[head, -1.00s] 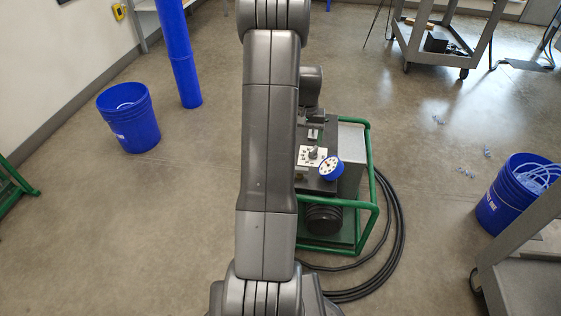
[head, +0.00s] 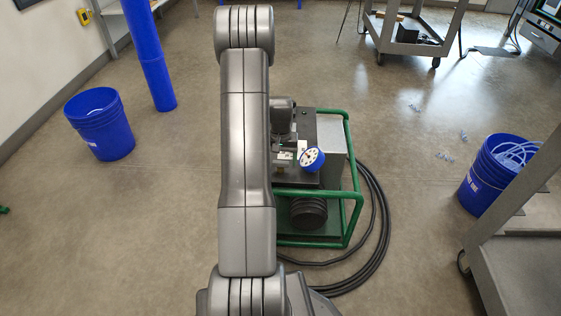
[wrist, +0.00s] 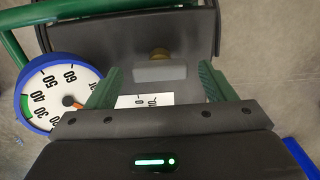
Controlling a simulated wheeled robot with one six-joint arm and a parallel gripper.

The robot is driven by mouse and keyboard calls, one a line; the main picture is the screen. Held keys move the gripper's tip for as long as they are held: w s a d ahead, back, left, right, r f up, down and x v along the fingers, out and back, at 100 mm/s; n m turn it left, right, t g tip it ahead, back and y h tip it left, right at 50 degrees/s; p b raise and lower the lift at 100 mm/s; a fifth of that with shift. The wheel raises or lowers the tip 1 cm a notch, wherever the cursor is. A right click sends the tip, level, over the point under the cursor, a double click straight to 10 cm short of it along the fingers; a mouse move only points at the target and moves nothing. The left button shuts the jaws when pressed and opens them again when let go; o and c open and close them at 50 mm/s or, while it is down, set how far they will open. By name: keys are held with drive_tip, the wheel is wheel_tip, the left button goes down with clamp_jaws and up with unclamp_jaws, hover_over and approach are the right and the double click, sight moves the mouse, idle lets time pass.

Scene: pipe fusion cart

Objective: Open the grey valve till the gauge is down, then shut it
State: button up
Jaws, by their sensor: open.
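In the wrist view, my gripper (wrist: 160,86) is open, with one green finger on each side of a pale grey bar (wrist: 160,73), which looks like the grey valve's handle. I cannot tell whether either finger touches it. A brass fitting (wrist: 160,54) sits just above the bar.
The cart's green tube frame (head: 344,170) surrounds the dark machine. A black hose (head: 381,220) is coiled on the floor around its right side. A white label with numbers (wrist: 150,100) lies below the bar. Blue buckets (head: 100,125) and grey carts stand farther off.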

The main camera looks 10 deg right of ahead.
drive_tip(key=shift+f, duration=0.15)
drive_tip(key=shift+c, duration=0.5)
drive_tip(key=c, duration=0.9)
drive_tip(key=shift+n, duration=0.3)
drive_tip(key=n+p, duration=0.1)
drive_tip(key=n, duration=0.2)
drive_tip(key=shift+n, duration=0.3)
drive_tip(key=n, duration=0.4)
drive_tip(key=shift+n+p, duration=0.3)
drive_tip(key=n, duration=0.4)
drive_tip(key=shift+n+p, duration=0.4)
drive_tip(key=shift+n, duration=2.1)
